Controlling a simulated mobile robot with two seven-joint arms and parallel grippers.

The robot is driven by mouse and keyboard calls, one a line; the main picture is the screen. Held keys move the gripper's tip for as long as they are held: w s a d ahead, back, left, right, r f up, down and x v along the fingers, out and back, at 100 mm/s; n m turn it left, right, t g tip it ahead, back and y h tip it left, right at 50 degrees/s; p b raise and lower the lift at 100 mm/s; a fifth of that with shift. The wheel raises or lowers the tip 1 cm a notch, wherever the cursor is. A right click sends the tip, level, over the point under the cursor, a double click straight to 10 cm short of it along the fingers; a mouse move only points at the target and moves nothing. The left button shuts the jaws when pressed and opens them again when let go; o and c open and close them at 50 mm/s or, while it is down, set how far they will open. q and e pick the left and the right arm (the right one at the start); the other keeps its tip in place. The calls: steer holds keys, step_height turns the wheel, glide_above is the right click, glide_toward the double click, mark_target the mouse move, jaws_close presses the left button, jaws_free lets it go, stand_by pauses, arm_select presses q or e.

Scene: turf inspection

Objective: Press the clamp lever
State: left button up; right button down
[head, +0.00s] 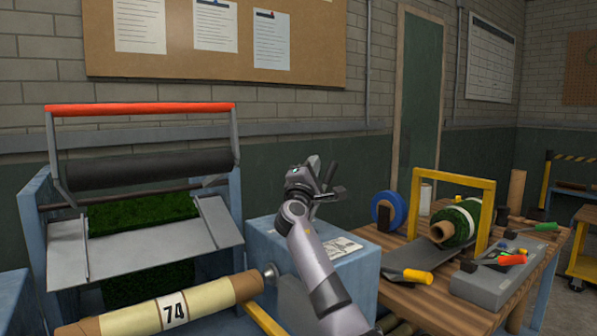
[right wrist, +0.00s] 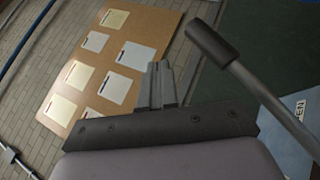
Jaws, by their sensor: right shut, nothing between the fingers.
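A lever with a black cylindrical grip (right wrist: 212,42) and a grey rod (right wrist: 268,98) shows at the right of the right wrist view; it looks like the clamp lever. Its rod slants down toward a blue surface. In the head view the lever is largely hidden by my right arm, and I cannot clearly separate it from the gripper. My right gripper (head: 313,164) is raised above the blue cabinet (head: 335,262), its fingers pointing away from me. In the right wrist view its fingers (right wrist: 159,70) are together and empty, left of the lever grip and apart from it. My left gripper is not in view.
Left stands a roller machine with a red-topped bar (head: 140,108), dark roller (head: 150,168) and sloping metal plate (head: 150,240). A roll marked 74 (head: 174,308) lies in front. Right, a wooden table (head: 440,292) holds a turf roll (head: 458,224), a yellow frame (head: 484,215) and tools.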

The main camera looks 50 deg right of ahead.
arm_select(q)
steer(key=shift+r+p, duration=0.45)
steer(key=shift+p, duration=0.05)
arm_select(e)
steer(key=shift+s+d+f+m+g+y, duration=0.15)
steer(key=shift+s+d+m+g, duration=0.1)
steer(key=shift+d, duration=0.35)
steer(key=shift+s+d+f+m+g+y, duration=0.1)
steer(key=shift+s+d+m+g+y, duration=0.1)
steer(key=shift+d, duration=0.45)
steer(key=shift+s+d+f+m+g+y, duration=0.15)
steer(key=shift+d+m, duration=0.1)
steer(key=shift+d, duration=0.35)
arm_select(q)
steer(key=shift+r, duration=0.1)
arm_select(e)
steer(key=shift+r, duration=0.1)
